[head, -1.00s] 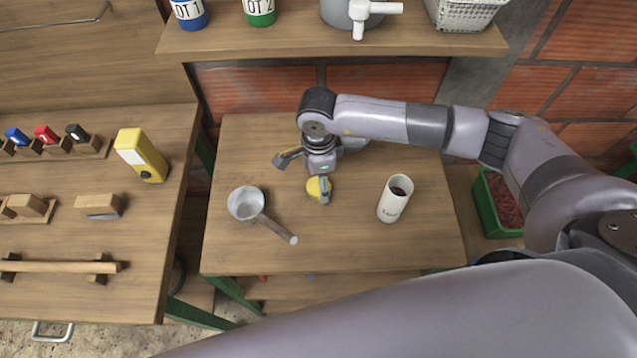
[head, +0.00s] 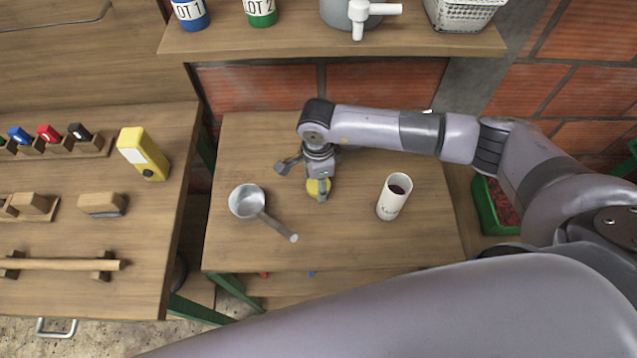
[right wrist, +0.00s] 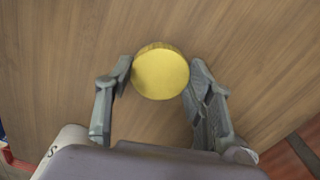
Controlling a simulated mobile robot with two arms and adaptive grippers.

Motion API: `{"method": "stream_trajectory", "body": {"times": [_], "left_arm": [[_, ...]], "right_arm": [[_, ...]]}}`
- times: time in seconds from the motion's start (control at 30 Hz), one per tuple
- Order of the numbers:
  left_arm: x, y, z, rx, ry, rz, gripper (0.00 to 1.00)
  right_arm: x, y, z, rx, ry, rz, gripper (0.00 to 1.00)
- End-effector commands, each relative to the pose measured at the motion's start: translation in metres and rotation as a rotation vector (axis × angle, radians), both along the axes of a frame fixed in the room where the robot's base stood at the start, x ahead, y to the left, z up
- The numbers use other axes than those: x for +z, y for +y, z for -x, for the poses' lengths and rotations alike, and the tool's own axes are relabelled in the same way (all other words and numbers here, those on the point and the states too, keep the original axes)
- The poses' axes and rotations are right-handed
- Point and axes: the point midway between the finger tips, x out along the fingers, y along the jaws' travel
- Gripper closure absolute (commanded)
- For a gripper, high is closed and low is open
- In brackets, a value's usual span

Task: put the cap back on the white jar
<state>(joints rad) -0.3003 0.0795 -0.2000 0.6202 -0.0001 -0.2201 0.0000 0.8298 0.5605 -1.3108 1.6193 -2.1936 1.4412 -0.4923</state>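The white jar (head: 393,203) stands upright and uncapped on the small wooden table, right of my right gripper in the head view. Dark contents show in its mouth. The yellow round cap (right wrist: 160,75) lies on the table top, and it also shows in the head view (head: 314,187), partly covered by a finger. My right gripper (head: 303,182) is low over the cap with its fingers apart. In the right wrist view the fingers (right wrist: 159,77) stand on either side of the cap, with narrow gaps that look free of contact. My left gripper is not in view.
A metal pan (head: 247,202) with a long handle lies left of the cap. A shelf (head: 300,46) with lot tins hangs behind. A workbench (head: 150,220) with a yellow meter (head: 142,153) stands left. The table front is clear.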

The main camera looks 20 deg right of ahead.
Motion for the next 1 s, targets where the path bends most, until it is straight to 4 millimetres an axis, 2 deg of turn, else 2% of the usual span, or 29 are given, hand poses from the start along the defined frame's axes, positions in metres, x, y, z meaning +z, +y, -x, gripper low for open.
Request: {"method": "stream_trajectory", "body": {"times": [0.37, 0.57, 0.77, 1.0], "left_arm": [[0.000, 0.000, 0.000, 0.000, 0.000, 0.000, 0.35], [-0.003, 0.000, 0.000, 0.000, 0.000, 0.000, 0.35], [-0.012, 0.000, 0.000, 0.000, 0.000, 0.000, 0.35], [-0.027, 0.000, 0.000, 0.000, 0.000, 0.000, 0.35]], "right_arm": [[0.001, 0.000, 0.000, 0.000, -0.001, 0.000, 0.60], [0.012, 0.000, -0.001, 0.000, -0.002, -0.001, 0.60], [0.047, 0.000, -0.002, 0.001, -0.006, -0.002, 0.60], [0.114, 0.000, -0.002, 0.002, -0.008, -0.002, 0.60]]}}
